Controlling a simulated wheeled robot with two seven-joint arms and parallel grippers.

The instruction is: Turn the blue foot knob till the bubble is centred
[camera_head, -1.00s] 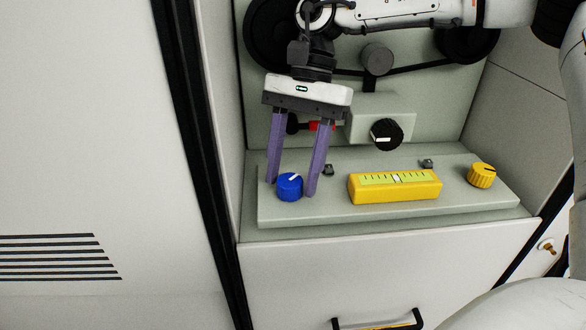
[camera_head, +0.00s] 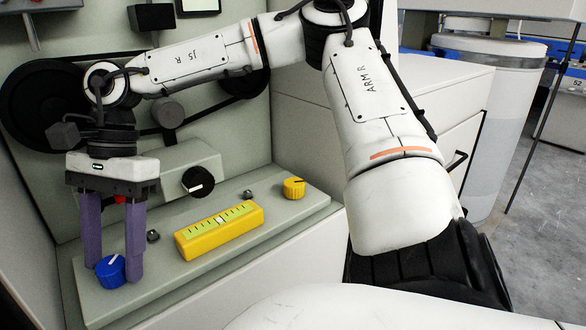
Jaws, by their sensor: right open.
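The blue foot knob (camera_head: 111,271) sits at the left end of a grey-green plate (camera_head: 205,275), its white pointer mark on top. My right gripper (camera_head: 117,275) points down with its two purple fingers open, one on each side of the knob. I cannot tell whether the fingers touch it. The yellow spirit level (camera_head: 220,233) lies on the plate to the right of the knob. A whitish patch, likely the bubble, shows near the middle of its green scale. My left gripper is not in view.
A yellow knob (camera_head: 294,188) stands at the plate's far right end. A black dial (camera_head: 198,182) is on the housing behind the level. Small dark fittings sit on the plate. A white cabinet (camera_head: 420,100) and grey floor are at the right.

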